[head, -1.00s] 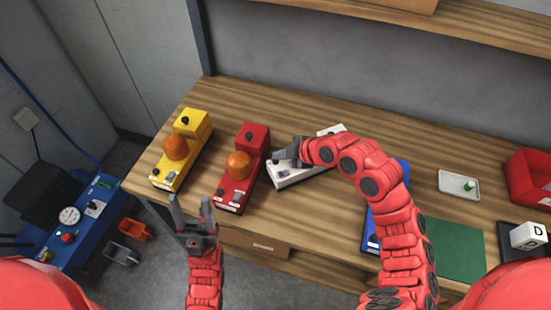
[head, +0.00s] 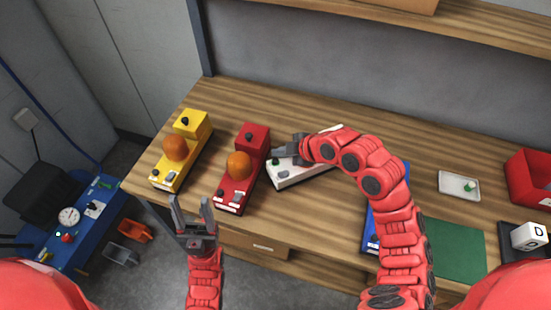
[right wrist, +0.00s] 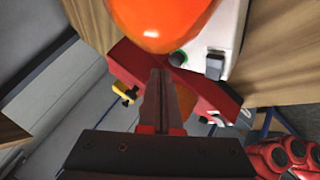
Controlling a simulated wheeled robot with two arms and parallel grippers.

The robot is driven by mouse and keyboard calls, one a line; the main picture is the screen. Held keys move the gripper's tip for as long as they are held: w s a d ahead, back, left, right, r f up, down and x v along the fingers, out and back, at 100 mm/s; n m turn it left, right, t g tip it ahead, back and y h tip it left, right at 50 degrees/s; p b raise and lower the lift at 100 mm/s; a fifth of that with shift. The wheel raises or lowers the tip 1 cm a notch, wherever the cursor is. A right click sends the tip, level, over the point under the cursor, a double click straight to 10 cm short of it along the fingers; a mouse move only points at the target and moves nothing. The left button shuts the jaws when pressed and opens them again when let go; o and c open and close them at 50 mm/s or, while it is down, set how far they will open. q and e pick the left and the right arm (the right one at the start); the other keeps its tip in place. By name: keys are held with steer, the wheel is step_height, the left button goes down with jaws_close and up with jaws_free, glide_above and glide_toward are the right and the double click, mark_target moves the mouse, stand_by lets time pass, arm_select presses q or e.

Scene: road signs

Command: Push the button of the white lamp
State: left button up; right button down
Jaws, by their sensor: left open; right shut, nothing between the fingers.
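The white lamp (head: 300,180) lies on the bench, partly hidden by my right arm in the head view. Its green button (head: 276,162) shows at its near-left end. In the right wrist view, the white body (right wrist: 232,35), the orange dome (right wrist: 160,18), the green button (right wrist: 178,58) and a grey switch (right wrist: 215,65) show. My right gripper (head: 276,152) is shut and empty, with its tips close to the button; contact cannot be told. The shut fingers (right wrist: 158,76) also show in the right wrist view. My left gripper (head: 190,202) is open and empty before the bench's front edge.
A red lamp (head: 232,190) stands just left of the white one, and a yellow lamp (head: 170,175) further left. A blue object (head: 371,236) lies partly behind my right arm. A white tray (head: 458,186) and red bin (head: 530,178) are at the right.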

mark_target(280, 164)
step_height(280, 164, up, 6)
steer(key=shift+f+p, duration=0.15)
steer(key=shift+p, duration=0.4)
